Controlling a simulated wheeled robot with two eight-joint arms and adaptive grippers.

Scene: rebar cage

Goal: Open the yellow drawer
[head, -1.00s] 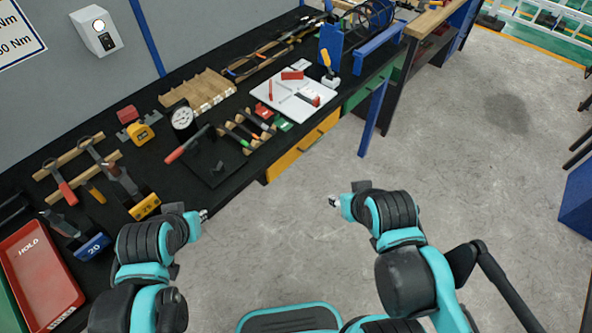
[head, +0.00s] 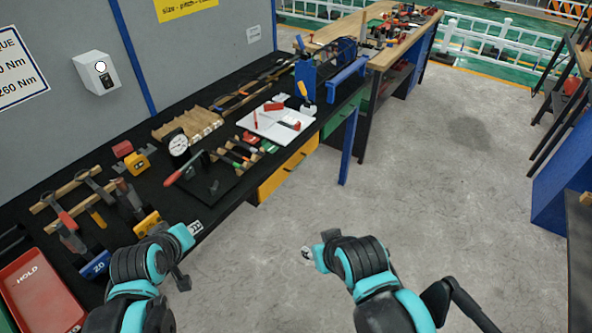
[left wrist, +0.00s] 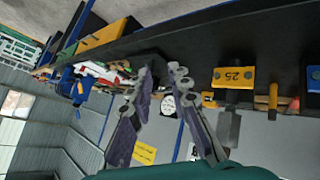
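The yellow drawer (head: 287,172) sits under the front edge of the black workbench, in the middle of the head view. Its front looks flush with the bench, so it appears shut. My left gripper (head: 195,228) is by the bench edge, to the left of and nearer than the drawer, and not touching it. The left wrist view shows the same gripper (left wrist: 161,72) with its fingers apart and nothing between them. My right gripper (head: 306,252) is over the open floor, nearer than the drawer and apart from it; its fingers are too small to read.
The black bench (head: 225,212) carries tools, a dial gauge (head: 178,145), a white board (head: 275,123) and a red tray (head: 40,290). A green drawer (head: 340,132) lies beyond the yellow one. A blue bench leg (head: 347,158) stands to its right. The grey floor in front is clear.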

